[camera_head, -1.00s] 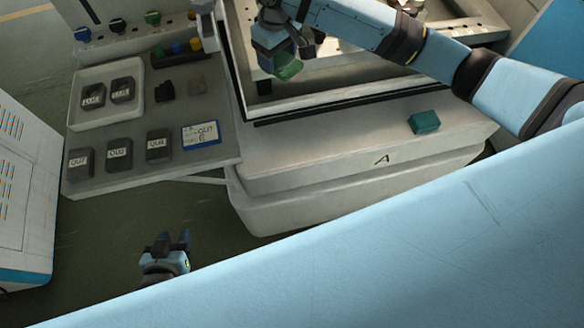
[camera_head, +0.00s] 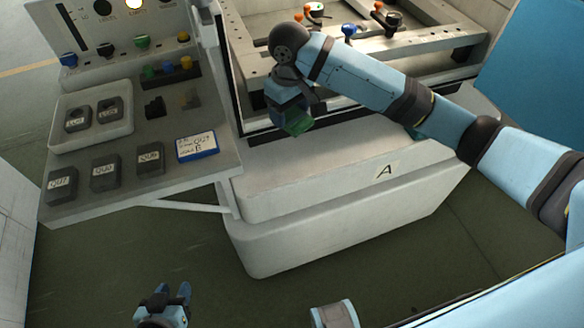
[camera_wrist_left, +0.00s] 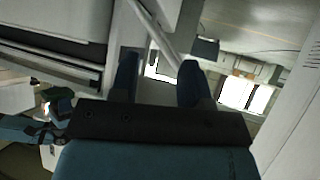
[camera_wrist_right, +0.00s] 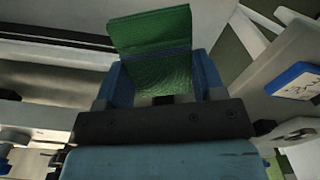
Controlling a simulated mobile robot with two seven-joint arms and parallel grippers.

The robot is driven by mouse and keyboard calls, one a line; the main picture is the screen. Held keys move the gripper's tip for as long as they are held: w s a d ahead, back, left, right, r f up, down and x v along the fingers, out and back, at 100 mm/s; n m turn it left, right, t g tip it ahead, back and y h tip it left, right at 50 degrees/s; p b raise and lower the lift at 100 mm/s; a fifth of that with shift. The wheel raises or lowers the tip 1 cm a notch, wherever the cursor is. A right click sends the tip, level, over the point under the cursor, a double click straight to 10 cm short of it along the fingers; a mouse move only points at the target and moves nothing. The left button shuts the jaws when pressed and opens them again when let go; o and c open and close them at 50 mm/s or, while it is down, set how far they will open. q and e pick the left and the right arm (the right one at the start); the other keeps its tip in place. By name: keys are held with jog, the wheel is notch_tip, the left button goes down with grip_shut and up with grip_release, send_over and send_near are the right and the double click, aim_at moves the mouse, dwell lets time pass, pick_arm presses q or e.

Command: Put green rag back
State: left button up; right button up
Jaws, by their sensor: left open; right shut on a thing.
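The green rag (camera_head: 297,124) is in my right gripper (camera_head: 290,116), in front of the machine's tank edge and above the white ledge. In the right wrist view the rag (camera_wrist_right: 155,50) is a folded green cloth pinched between both fingers of the right gripper (camera_wrist_right: 160,85). My left gripper (camera_head: 168,298) is open and empty, low over the floor at the bottom of the head view. In the left wrist view its two fingers (camera_wrist_left: 158,82) stand apart with nothing between them. A teal block (camera_head: 415,133) on the ledge is mostly hidden behind my right arm.
The white ledge marked A (camera_head: 350,185) has free room on top. A grey side table (camera_head: 125,200) at left holds a white tray (camera_head: 93,142), several dark labelled blocks and a blue-edged card (camera_head: 198,146). Fixture rails with clamps (camera_head: 400,45) lie inside the tank.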

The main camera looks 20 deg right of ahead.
notch_tip(320, 180, down, 13)
jog(key=shift+r+b, duration=0.2)
jog(key=shift+b, duration=0.6)
jog(key=shift+f, duration=0.5)
notch_tip(320, 180, down, 4)
jog(key=shift+f+b, duration=0.1)
jog(key=shift+b, duration=0.3)
jog(key=o, duration=0.8)
jog(key=shift+f, duration=0.1)
jog(key=shift+o, duration=0.2)
